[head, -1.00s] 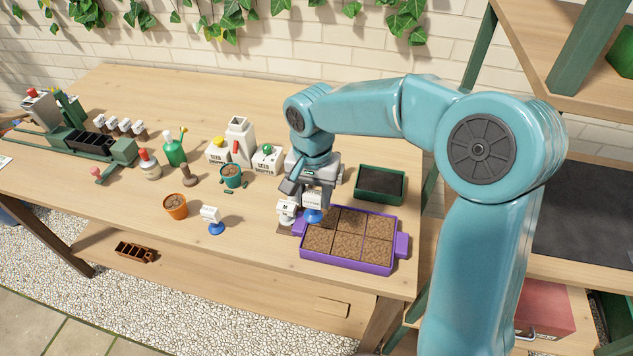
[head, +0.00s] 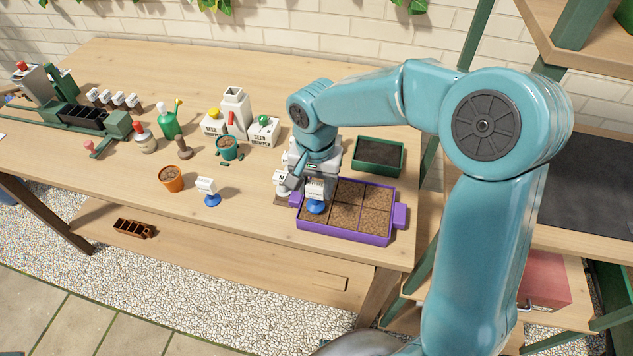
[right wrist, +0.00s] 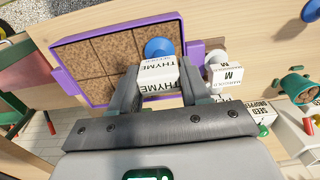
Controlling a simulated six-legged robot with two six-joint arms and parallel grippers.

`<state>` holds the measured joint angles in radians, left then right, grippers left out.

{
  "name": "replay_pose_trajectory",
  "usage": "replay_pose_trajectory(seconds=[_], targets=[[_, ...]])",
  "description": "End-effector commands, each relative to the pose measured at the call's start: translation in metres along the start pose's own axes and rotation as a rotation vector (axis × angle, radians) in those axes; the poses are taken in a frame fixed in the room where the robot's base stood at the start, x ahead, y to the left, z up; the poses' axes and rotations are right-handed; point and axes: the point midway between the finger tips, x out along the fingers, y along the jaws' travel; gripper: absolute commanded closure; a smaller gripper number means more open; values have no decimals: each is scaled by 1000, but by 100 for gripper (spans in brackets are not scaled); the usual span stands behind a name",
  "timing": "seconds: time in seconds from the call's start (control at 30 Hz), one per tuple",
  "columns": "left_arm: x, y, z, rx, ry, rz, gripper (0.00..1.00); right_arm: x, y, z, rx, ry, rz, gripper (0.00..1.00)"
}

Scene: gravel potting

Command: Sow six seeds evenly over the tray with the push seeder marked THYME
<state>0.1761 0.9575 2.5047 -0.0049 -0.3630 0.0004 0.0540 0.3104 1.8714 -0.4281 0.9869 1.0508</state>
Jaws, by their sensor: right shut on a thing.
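The push seeder marked THYME (right wrist: 158,76) is a white block with a blue round end. My right gripper (right wrist: 156,88) is shut on it. In the head view the THYME seeder (head: 315,189) hangs with its blue end low over the left part of the purple tray (head: 345,236). The tray has several brown soil cells in a grid, and the wrist view shows the tray rim (right wrist: 92,99) too. Whether the blue end touches the soil, I cannot tell. No seeds can be made out on the soil. My left gripper is not in view.
A seeder marked M (right wrist: 228,76) stands just beside the tray. Another white seeder with a blue base (head: 207,190) stands further left, near an orange pot (head: 172,179). A green tray of dark soil (head: 378,155) lies behind the purple one. White seed boxes (head: 264,132) stand behind.

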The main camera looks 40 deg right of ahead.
Motion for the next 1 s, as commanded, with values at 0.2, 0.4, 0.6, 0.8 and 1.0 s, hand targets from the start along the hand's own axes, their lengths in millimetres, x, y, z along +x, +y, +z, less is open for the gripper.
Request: replay_pose_trajectory(seconds=[0.2, 0.4, 0.6, 0.8, 1.0], targets=[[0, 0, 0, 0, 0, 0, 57, -1, 2, 0, 3, 0, 0, 76], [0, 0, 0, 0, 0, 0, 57, 0, 2, 0, 3, 0, -1, 76], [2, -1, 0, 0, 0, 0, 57, 3, 2, 0, 3, 0, -1, 76], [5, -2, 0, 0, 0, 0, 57, 6, 2, 0, 3, 0, 0, 76], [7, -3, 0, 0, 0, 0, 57, 9, 2, 0, 3, 0, 0, 76]])
